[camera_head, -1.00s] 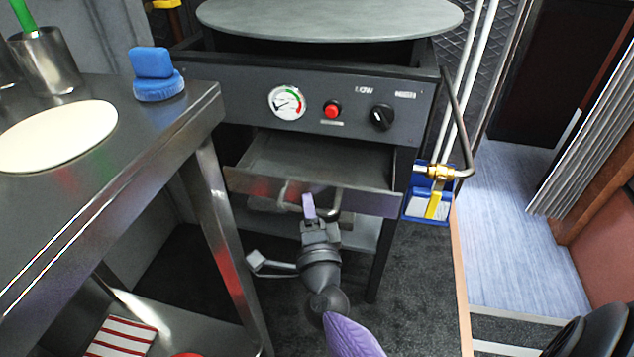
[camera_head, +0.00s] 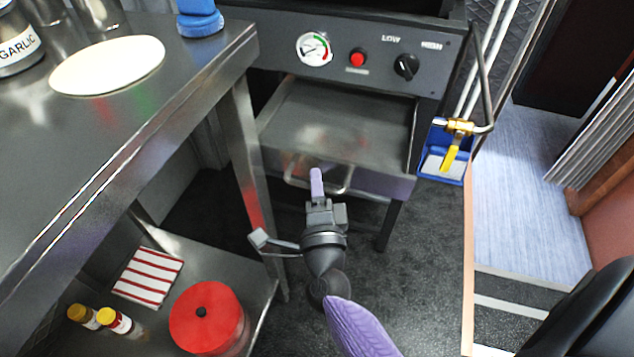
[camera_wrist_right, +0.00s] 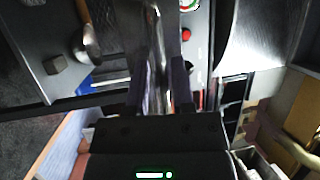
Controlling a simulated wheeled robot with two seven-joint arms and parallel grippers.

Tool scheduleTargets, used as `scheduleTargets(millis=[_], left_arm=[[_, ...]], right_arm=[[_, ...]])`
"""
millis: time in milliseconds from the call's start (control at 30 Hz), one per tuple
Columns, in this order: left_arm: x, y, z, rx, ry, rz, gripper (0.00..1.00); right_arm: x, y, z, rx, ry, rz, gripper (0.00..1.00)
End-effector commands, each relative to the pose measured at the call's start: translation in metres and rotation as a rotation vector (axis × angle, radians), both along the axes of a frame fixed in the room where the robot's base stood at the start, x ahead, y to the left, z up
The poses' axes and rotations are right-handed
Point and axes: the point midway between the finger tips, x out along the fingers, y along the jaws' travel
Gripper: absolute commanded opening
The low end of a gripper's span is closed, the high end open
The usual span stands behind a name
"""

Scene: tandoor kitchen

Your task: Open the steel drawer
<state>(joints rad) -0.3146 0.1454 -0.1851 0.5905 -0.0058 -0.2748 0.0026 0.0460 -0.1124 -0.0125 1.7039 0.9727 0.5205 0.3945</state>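My right gripper (camera_head: 317,183) is at this handle, with one purple-grey finger showing in front of the drawer face. In the right wrist view, the two dark fingers (camera_wrist_right: 163,85) stand close together with a shiny strip of metal between them, and the gripper looks shut on the handle. My left gripper is not in view.
A steel table (camera_head: 150,110) with a flat dough disc (camera_head: 108,66) stands close on the left. Its lower shelf holds a red lidded pot (camera_head: 207,318) and a striped cloth (camera_head: 148,277). Dark floor in front is clear.

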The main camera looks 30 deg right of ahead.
Motion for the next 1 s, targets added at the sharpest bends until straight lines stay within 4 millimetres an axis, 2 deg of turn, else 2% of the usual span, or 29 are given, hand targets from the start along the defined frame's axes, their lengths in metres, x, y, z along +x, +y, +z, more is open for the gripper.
scheduleTargets(millis=[33,100,367,467,733,833,1000], left_arm=[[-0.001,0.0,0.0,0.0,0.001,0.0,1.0],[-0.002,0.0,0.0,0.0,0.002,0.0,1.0],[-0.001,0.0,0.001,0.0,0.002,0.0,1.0],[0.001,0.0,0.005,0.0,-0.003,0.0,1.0],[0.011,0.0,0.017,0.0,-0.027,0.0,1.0],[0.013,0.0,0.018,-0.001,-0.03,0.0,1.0],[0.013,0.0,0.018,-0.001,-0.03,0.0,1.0]], right_arm=[[0.0,0.0,0.0,0.0,0.0,0.0,0.43],[0.0,0.0,0.0,0.0,-0.001,0.0,0.53],[-0.001,0.0,0.001,0.0,-0.001,0.0,0.53],[-0.013,0.006,-0.001,0.0,0.001,0.0,0.53],[-0.072,0.036,-0.011,0.0,0.001,0.001,0.53],[-0.083,0.041,-0.014,0.0,0.0,0.0,0.53],[-0.088,0.044,-0.016,0.0,-0.001,0.0,0.53]])
